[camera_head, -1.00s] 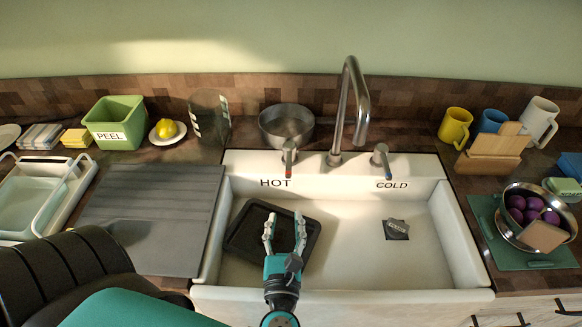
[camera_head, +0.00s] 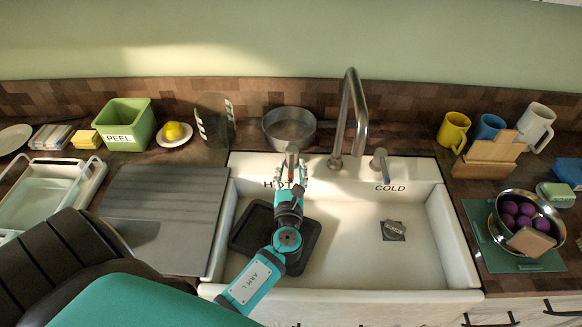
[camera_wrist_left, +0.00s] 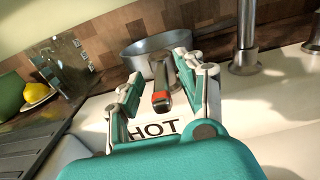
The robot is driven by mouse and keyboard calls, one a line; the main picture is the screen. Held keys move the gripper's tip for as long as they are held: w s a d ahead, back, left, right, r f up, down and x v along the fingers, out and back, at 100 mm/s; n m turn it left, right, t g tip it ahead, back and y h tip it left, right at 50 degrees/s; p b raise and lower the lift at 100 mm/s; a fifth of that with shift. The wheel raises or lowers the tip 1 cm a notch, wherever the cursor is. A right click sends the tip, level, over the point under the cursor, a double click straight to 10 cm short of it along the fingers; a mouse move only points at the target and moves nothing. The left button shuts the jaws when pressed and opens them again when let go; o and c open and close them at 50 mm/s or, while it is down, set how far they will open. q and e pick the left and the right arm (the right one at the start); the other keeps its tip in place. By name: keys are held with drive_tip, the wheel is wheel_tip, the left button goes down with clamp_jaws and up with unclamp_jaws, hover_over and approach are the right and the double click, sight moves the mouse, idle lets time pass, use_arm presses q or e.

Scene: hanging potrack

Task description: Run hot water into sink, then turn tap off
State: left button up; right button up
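The hot tap handle (camera_head: 292,152), red-marked, stands behind the HOT label at the back left of the white sink (camera_head: 350,265). My left gripper (camera_head: 290,168) is at this handle. In the left wrist view its fingers (camera_wrist_left: 158,78) are spread, with the hot handle (camera_wrist_left: 161,98) showing between them; I cannot tell whether they touch it. The tall curved grey spout (camera_head: 349,110) stands right of the handle, and no water shows from it. The cold handle (camera_head: 379,165) is further right. My right gripper is not in view.
A black tray (camera_head: 247,237) and a small dark drain piece (camera_head: 394,231) lie in the sink. A metal pot (camera_head: 289,128) stands close behind the hot handle. A board with mugs and a bowl (camera_head: 505,232) are on the right. The sink's right half is mostly clear.

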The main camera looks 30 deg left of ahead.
use_arm(q)
drive_tip(key=shift+w, duration=0.15)
clamp_jaws()
idle(0.4)
